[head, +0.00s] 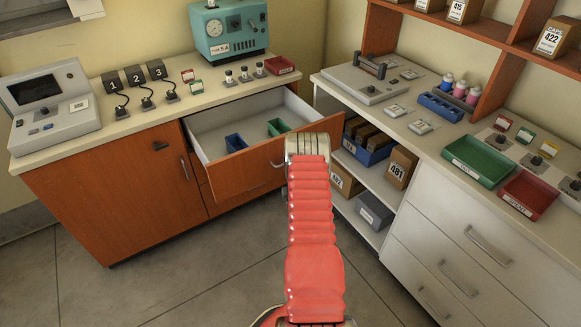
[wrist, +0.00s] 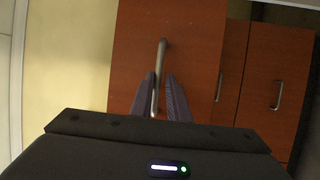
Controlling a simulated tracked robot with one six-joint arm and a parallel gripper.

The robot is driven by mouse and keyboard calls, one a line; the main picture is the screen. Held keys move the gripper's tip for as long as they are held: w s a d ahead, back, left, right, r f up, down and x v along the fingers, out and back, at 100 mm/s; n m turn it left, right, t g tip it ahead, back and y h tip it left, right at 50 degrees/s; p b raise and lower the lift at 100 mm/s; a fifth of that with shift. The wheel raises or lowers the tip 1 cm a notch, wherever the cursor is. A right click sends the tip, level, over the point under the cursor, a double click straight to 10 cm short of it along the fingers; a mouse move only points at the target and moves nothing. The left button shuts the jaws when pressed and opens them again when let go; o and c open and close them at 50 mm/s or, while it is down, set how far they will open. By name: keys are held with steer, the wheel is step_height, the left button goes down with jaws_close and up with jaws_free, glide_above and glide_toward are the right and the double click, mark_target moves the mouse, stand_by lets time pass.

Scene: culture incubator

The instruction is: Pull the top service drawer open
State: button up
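The top service drawer (head: 232,180) has an orange wood front and stands pulled out from the left-hand cabinet, its pale inside showing. In the wrist view its front (wrist: 190,45) fills the middle. Its metal bar handle (wrist: 161,60) runs between the two fingers of my gripper (wrist: 160,76). The fingers are a little apart, one on each side of the bar, with a narrow gap showing; contact is hard to judge. In the head view my red arm hides the fingers and most of the handle.
A blue bin (head: 235,143) and a green bin (head: 278,127) lie in the drawer. A cabinet door (head: 125,180) is below left. A white drawer unit (head: 455,250) and open shelves stand at right, close to my arm. The floor (head: 200,270) in front is clear.

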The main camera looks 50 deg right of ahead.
steer(key=shift+o, duration=1.4)
steer(key=shift+f, duration=0.15)
steer(key=shift+o, duration=0.5)
steer(key=shift+d, duration=0.1)
steer(key=shift+s+r, duration=0.1)
steer(key=shift+r, duration=0.1)
steer(key=v, duration=1.3)
steer(key=shift+s+a+f, duration=0.2)
steer(key=shift+s+a, duration=0.05)
